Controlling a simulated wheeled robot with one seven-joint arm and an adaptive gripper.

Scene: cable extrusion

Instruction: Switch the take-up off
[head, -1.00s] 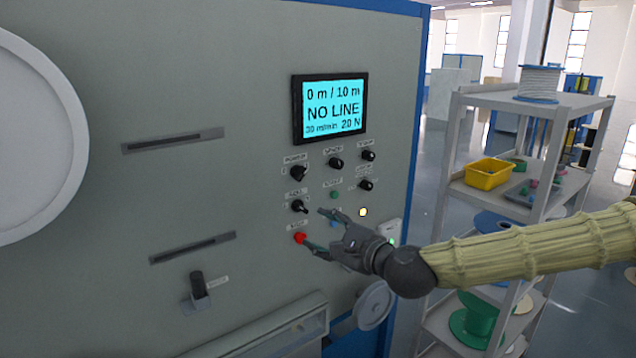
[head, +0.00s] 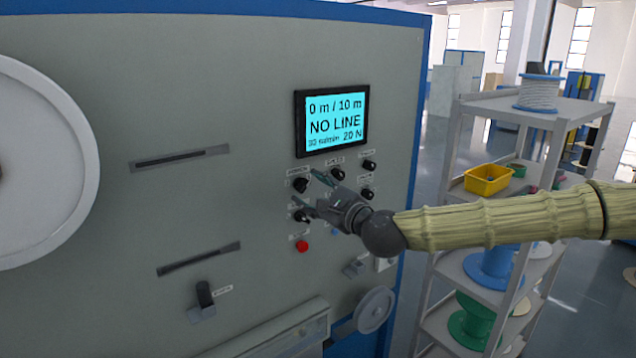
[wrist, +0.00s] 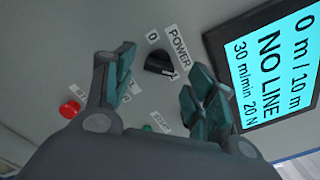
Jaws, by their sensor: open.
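The take-up cabinet's grey panel (head: 220,100) carries a lit screen (head: 335,122) reading "0 m / 10 m, NO LINE". Below the screen's left side is the black POWER knob (head: 300,185); it also shows in the wrist view (wrist: 159,63), with a "0" mark beside it and its pointer away from the "0". My gripper (head: 312,188) is open in front of the knobs. In the wrist view its two fingers (wrist: 160,90) stand apart on either side of the POWER knob's line, with the knob beyond the tips. I cannot tell whether they touch it.
Other black knobs (head: 369,165) sit to the right of the POWER knob. A red button (head: 302,246) is lower on the panel. A black lever (head: 205,293) sticks out at lower left. A shelf rack (head: 452,180) with a yellow bin (head: 488,179) stands to the right.

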